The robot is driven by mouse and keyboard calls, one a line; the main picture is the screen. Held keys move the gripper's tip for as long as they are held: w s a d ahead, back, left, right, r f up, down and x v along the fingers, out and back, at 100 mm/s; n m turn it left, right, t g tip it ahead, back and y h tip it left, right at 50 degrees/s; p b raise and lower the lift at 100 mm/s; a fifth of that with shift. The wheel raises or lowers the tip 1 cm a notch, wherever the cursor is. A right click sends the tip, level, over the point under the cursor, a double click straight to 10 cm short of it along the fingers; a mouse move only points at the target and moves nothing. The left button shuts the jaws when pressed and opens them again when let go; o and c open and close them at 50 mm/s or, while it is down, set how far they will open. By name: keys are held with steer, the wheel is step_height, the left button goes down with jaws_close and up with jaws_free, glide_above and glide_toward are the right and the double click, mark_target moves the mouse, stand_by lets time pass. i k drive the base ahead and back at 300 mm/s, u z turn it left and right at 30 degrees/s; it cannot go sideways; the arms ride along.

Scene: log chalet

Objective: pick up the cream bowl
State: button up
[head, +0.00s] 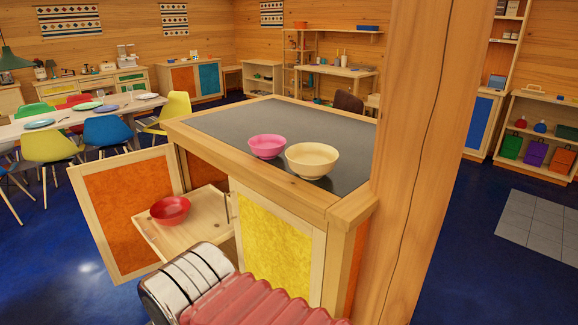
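The cream bowl (312,160) stands upright on the dark top of a wooden counter (230,123), near its front right edge. It looks empty. A pink bowl (267,146) stands just left of it, very close; I cannot tell if their rims touch. My gripper is not in view.
A thick wooden post (428,120) rises right of the cream bowl, in front of the counter's right end. An orange cabinet door (122,213) stands open at left, beside a shelf (190,232) holding a red bowl (169,210). The counter top behind the bowls is clear.

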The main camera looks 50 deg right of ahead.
mark_target(309, 161)
steer(key=u, duration=1.1)
steer(key=k, duration=1.4)
steer(key=z, duration=1.15)
steer(key=i, duration=0.55)
